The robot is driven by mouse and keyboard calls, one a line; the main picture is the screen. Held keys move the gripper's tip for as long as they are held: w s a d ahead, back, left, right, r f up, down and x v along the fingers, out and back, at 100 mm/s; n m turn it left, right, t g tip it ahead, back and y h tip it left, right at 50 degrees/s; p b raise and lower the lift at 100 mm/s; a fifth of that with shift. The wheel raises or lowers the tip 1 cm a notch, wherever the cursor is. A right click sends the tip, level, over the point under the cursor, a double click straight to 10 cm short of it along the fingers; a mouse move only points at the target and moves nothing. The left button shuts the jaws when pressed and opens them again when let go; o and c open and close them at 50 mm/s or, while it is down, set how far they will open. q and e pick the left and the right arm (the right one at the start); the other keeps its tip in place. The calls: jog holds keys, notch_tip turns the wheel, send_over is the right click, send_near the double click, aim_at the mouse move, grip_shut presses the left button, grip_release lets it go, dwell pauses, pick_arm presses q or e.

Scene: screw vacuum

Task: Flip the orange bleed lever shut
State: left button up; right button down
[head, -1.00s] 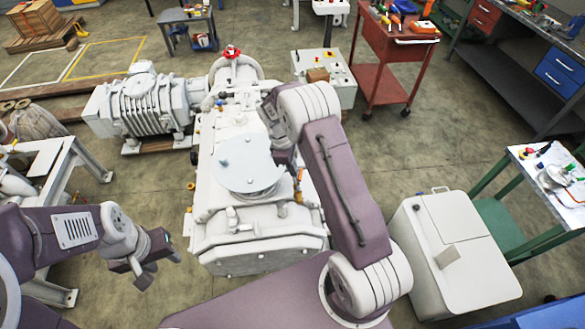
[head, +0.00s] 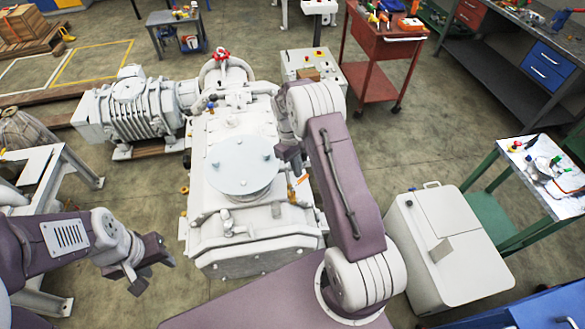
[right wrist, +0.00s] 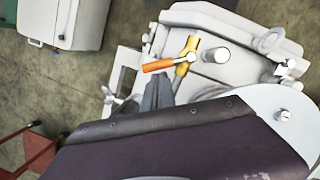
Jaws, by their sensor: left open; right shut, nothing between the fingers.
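The orange bleed lever (right wrist: 158,65) shows in the right wrist view, sticking out to the left from a brass valve (right wrist: 186,56) and lying roughly crosswise to it. In the head view the lever (head: 302,180) is a small orange spot at the right edge of the white vacuum pump (head: 255,240). My right gripper (head: 292,157) is shut and empty, just above and beside the lever. In the right wrist view its dark fingers (right wrist: 158,88) are just below the orange handle; contact cannot be told. My left gripper (head: 150,268) is open and empty, left of the pump.
A round pale plate (head: 242,165) with bolts tops the pump beside the lever. A ribbed blower (head: 130,110) stands behind left. A white cabinet (head: 450,245) and a red cart (head: 380,50) stand to the right, with bare floor between.

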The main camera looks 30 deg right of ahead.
pick_arm(q)
jog(key=shift+r, duration=0.2)
pick_arm(e)
jog(key=shift+s+d+m+y, duration=0.3)
jog(key=shift+s+m, duration=0.2)
jog(key=shift+m, duration=0.65)
jog(key=shift+s+d+m+y, duration=0.25)
jog(key=shift+s+m, duration=0.3)
jog(key=shift+m, duration=0.55)
jog(key=shift+s+d+m+y, duration=0.3)
jog(key=shift+s+m, duration=0.2)
jog(key=shift+m, duration=0.65)
pick_arm(q)
jog(key=shift+r+p, duration=0.1)
jog(key=shift+p, duration=0.2)
pick_arm(e)
jog(key=shift+r, duration=0.1)
